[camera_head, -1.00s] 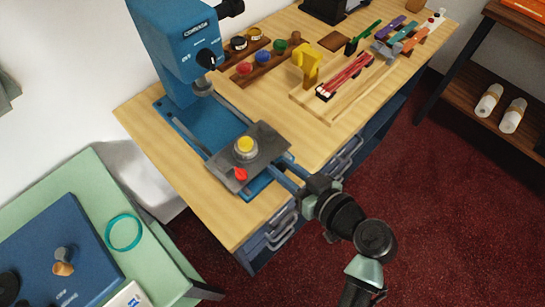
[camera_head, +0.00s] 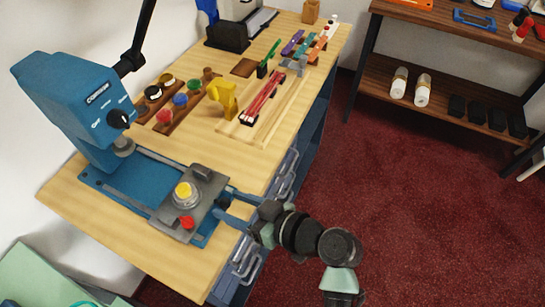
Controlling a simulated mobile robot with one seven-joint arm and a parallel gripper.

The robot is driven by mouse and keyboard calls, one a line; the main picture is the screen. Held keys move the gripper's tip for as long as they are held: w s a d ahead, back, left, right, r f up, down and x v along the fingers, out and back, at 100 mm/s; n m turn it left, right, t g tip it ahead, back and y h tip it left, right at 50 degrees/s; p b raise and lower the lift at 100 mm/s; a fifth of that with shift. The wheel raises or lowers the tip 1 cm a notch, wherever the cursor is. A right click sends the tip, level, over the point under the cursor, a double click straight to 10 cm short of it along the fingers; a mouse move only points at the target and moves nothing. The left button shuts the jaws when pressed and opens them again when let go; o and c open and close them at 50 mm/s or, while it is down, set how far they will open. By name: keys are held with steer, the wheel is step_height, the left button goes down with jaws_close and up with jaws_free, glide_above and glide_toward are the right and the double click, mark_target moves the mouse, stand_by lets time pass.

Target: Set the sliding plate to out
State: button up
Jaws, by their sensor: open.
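The sliding plate (camera_head: 209,188) is a dark grey slab on the blue bed of a blue press (camera_head: 80,105). It carries a round metal holder with a yellow top (camera_head: 183,192) and a red knob (camera_head: 187,222). The plate sits toward the front-right end of the bed, clear of the press head and its plunger (camera_head: 123,147). A rail (camera_head: 164,159) shows behind it. My gripper (camera_head: 229,206) is open, with its blue fingers pointing left close to the plate's right edge. I cannot tell whether they touch it.
Drawer handles (camera_head: 247,262) stick out below the front edge. A shelf (camera_head: 450,95) stands at right, with open red carpet between.

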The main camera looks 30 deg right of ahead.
steer(key=v, duration=1.2)
steer(key=shift+b, duration=0.4)
steer(key=shift+f, duration=0.1)
